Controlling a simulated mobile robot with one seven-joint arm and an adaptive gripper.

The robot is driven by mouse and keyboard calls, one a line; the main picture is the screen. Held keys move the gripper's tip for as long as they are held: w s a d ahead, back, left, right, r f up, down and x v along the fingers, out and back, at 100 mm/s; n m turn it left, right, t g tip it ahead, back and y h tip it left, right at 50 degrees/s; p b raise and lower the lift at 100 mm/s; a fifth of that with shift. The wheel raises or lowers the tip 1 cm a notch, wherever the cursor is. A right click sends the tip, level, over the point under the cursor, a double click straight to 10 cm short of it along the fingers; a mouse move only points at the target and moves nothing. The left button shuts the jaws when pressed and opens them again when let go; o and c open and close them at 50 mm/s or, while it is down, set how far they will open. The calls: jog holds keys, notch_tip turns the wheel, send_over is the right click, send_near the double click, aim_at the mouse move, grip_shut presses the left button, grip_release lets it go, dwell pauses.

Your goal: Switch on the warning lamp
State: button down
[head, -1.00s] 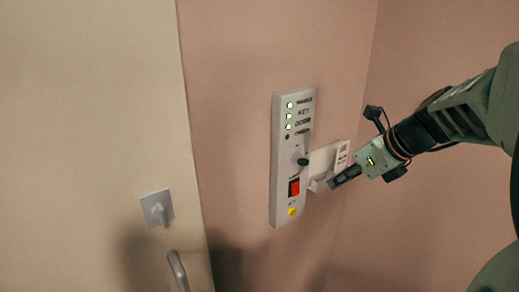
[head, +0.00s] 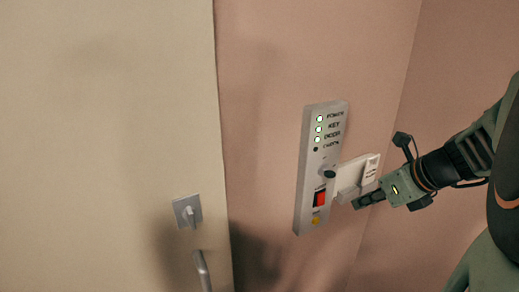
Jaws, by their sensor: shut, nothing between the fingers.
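A pale grey wall panel (head: 305,190) carries a column of small indicator lamps (head: 319,129). The upper three, beside labels reading POWER, KEY and DOOR, are lit. A fourth lamp (head: 316,149) below them is dark, and its label is too blurred to read. Below are a dark round knob (head: 330,174), a red switch (head: 320,199) and a yellow button (head: 316,221). A white flap (head: 350,178) stands open at the panel's right side. My gripper (head: 356,203) is shut and empty, its tips at the flap's lower edge. I cannot tell whether they touch it.
A cream door (head: 110,120) fills the left side, with a small latch plate (head: 187,211) and a metal handle (head: 203,271). The pink wall (head: 265,110) around the panel is bare. A wall corner runs down just right of the panel.

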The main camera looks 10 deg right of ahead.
aim_at(321, 199)
jog(key=shift+w+a+r+b+x, duration=0.15)
jog(key=shift+w+r+b+x, duration=0.2)
jog(key=shift+b+x, duration=1.35)
jog(key=shift+w+a+r+b+x, duration=0.1)
jog(key=shift+w+r+b+x, duration=0.5)
jog(key=shift+x, duration=2)
jog(key=shift+w+a+f+b+x, duration=0.1)
jog(key=shift+a+b+x, duration=0.05)
jog(key=shift+b+x, duration=1.65)
jog(key=shift+w+a+f+p, duration=0.1)
jog(key=shift+w+f+p, duration=0.15)
jog(key=shift+p, duration=0.2)
jog(key=shift+w+a, duration=0.1)
jog(key=shift+f, duration=0.1)
